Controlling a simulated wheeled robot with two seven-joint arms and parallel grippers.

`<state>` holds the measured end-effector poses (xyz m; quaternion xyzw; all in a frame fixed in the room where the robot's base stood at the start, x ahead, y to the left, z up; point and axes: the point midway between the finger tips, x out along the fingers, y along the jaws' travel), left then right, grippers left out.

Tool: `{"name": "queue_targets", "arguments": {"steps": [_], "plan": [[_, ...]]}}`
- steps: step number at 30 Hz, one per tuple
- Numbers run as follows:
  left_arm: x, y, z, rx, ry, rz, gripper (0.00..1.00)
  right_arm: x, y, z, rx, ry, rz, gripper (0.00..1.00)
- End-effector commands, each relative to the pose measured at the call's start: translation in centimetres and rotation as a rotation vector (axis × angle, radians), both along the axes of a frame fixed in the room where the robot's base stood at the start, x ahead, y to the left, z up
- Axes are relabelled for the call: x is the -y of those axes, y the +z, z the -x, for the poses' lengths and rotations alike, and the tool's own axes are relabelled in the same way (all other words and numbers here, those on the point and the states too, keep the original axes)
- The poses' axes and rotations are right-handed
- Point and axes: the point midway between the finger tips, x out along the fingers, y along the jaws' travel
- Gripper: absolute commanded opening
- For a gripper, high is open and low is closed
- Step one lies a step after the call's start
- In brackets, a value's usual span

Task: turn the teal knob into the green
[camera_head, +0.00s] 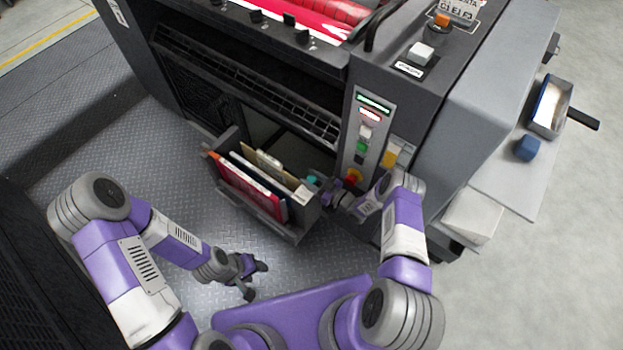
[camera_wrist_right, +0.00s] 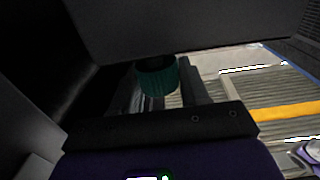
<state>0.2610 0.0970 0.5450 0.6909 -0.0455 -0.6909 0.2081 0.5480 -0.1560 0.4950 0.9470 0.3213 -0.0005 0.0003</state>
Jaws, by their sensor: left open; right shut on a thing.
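The teal knob (camera_head: 313,181) shows as a small patch in the head view, at the right end of the open folder bin and mostly hidden by my right gripper (camera_head: 326,194). In the right wrist view the ribbed teal knob (camera_wrist_right: 157,78) sits between the two fingers of my right gripper (camera_wrist_right: 158,92), which is shut on it. The knob's dial marks and a green zone around it cannot be made out. My left gripper (camera_head: 254,278) is open and empty, low over the metal floor, away from the machine.
The folder bin (camera_head: 290,232) sticks out beside my right gripper and holds several folders. A control panel (camera_head: 367,125) with a green display, buttons and a red-yellow stop knob rises just above. A side tray (camera_head: 549,107) stands at right. The plate floor around my left gripper is clear.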

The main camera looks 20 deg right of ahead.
Motion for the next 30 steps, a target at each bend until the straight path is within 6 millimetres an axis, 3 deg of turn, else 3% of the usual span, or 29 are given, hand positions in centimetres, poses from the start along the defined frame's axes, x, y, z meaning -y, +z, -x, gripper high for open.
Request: {"name": "queue_targets", "arguments": {"steps": [9,25,26,29,30], "plan": [[0.0,-0.01,0.0,0.0,0.0,0.0,0.51,0.06,-0.13,0.06,-0.001,0.118,0.002,0.14],[0.0,-0.01,0.0,0.0,0.0,0.0,0.51,0.04,-0.15,0.11,-0.003,0.14,0.0,0.14],[0.0,-0.01,0.0,0.0,0.0,0.0,0.51,0.04,-0.15,0.11,-0.002,0.14,0.0,0.48],[0.0,-0.01,0.0,0.0,0.0,0.0,0.51,0.02,-0.13,0.1,-0.002,0.14,0.0,0.63],[0.0,-0.01,0.0,0.0,0.0,0.0,0.51,0.02,-0.11,0.09,-0.002,0.14,0.0,0.64]]}}
